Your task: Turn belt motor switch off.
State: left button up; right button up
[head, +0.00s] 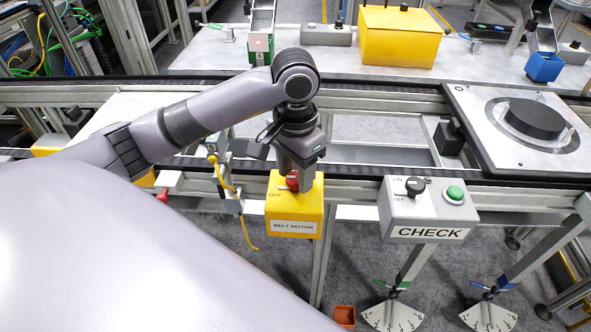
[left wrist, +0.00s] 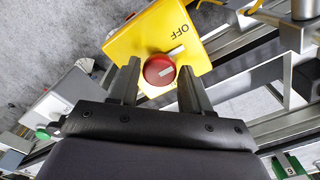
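The belt motor switch is a yellow box (head: 294,214) labelled BELT MOTOR, with a red knob (head: 292,181) on its top face beside the word OFF. My left gripper (head: 301,188) is over the box, its fingers pointing down at the knob. In the left wrist view the red knob (left wrist: 159,70) lies between the two open fingers (left wrist: 158,82), with a visible gap on the right; on the left the finger is close, and contact cannot be told. My right gripper is not in view.
A grey CHECK box (head: 428,212) with a black knob and green button stands right of the yellow box. The conveyor rail (head: 360,182) runs behind both. A metal pallet (head: 520,125) with a black disc sits at the right.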

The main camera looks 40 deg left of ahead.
aim_at(295, 177)
pick_arm(q)
jog(key=shift+o, duration=0.8)
jog(key=shift+r, duration=3.6)
